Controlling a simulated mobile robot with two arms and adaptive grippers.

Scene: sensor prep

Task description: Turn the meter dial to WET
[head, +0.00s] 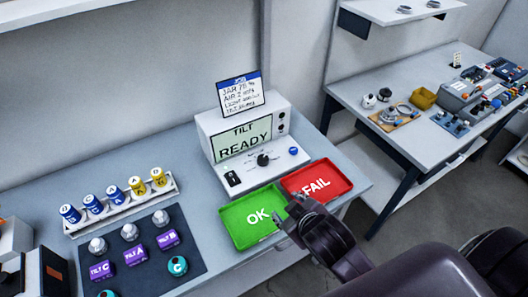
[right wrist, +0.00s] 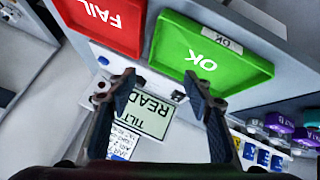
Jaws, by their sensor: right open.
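The white meter (head: 225,177) stands on the table with a screen (head: 242,138) that reads TILT READY. Its black dial (head: 263,159) is on the front panel below the screen, with small markings too small to read. My right gripper (head: 285,220) is in front of the meter, over the green OK tray and the red FAIL tray's edge, apart from the dial. In the right wrist view its two fingers (right wrist: 165,90) are spread with nothing between them, and the meter's screen (right wrist: 150,117) shows upside down beyond them. The left gripper is not in view.
The green OK tray (head: 234,228) and red FAIL tray (head: 330,192) lie in front of the meter. A rack (head: 127,206) of several coloured jars and a dark mat (head: 190,250) with sensors are at left.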

